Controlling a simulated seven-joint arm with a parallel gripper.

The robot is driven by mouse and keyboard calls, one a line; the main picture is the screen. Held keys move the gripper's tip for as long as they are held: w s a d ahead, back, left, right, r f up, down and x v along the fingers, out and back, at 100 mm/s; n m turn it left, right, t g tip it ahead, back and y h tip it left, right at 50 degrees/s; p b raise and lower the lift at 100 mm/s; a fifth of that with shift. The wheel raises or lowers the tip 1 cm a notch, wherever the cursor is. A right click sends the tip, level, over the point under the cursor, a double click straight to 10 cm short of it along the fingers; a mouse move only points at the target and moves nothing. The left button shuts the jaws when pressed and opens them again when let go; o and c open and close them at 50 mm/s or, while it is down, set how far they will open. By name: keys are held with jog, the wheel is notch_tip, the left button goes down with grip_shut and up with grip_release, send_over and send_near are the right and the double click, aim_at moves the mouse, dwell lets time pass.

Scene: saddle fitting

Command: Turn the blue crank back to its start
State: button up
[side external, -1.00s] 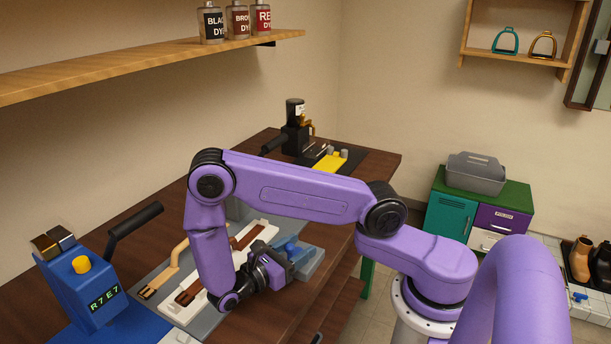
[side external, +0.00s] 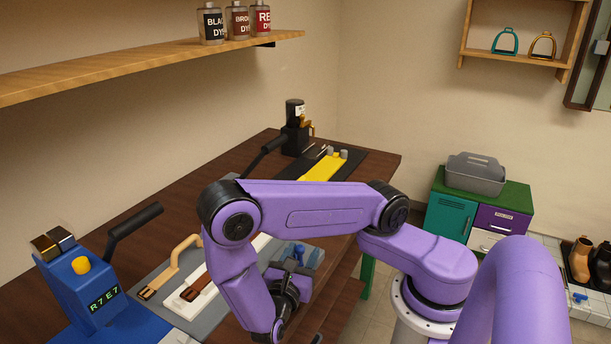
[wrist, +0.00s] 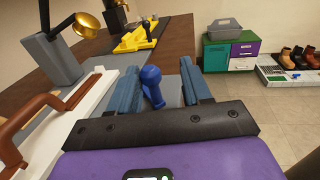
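The blue crank (wrist: 152,84) has a rounded upright knob and shows in the wrist view between my two fingers. It also shows in the side view (side external: 298,252) at the front edge of the bench, on a grey-blue block, partly behind my gripper. My gripper (wrist: 158,70) is open, with blue-grey fingers standing apart on either side of the knob. Gaps show beside the knob; whether a finger touches it I cannot tell. In the side view my gripper (side external: 292,271) is low at the bench's front edge, just in front of the crank.
A white board with a brown strap (side external: 200,284) lies left of my gripper, beside a tan-handled piece (side external: 180,254). A blue press (side external: 82,285) with a black lever stands at the left. A black press (side external: 296,138) and yellow fixture (side external: 325,167) stand farther back.

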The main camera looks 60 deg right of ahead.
jog(key=s+a, duration=0.1)
jog(key=a, duration=0.8)
jog(key=s+a, duration=0.1)
jog(key=a, duration=0.4)
jog(key=shift+s, duration=0.3)
jog(key=shift+a+r, duration=0.1)
jog(key=shift+a, duration=0.25)
jog(key=w+d+r+n+g+y, duration=0.3)
jog(key=d+r+n+y, duration=1.4)
jog(key=r+n, duration=0.2)
jog(key=shift+n, duration=1.2)
